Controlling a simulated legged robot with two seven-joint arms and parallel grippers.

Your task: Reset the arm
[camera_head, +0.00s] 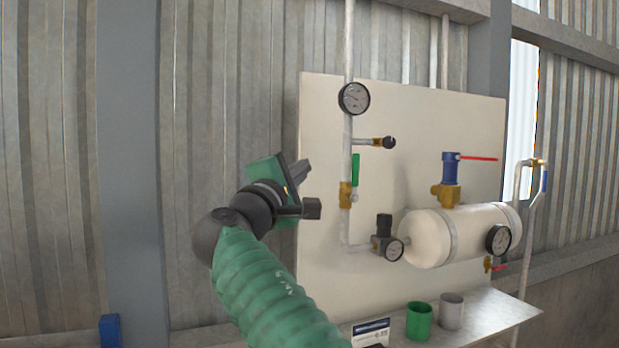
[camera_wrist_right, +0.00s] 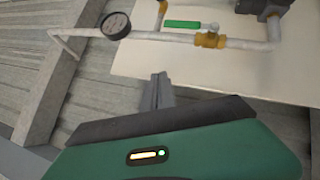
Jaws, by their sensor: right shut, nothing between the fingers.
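My right arm (camera_head: 268,290), with a green ribbed sleeve, rises from the bottom of the head view. Its gripper (camera_head: 302,168) is at the left edge of the cream panel, left of the green-handled valve (camera_head: 355,170). In the right wrist view the gripper's grey fingers (camera_wrist_right: 160,80) are together and empty, apart from the pipework. The green valve handle (camera_wrist_right: 183,24) lies beyond the fingertips there. My left arm and gripper are not in view.
A cream panel (camera_head: 420,110) carries pipes, a round gauge (camera_head: 354,98) and a blue valve with a red lever (camera_head: 451,168). A white tank (camera_head: 455,235) stands above a shelf (camera_head: 495,318) with a green cup (camera_head: 419,321) and a grey cup (camera_head: 451,311). Left of my arm is free.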

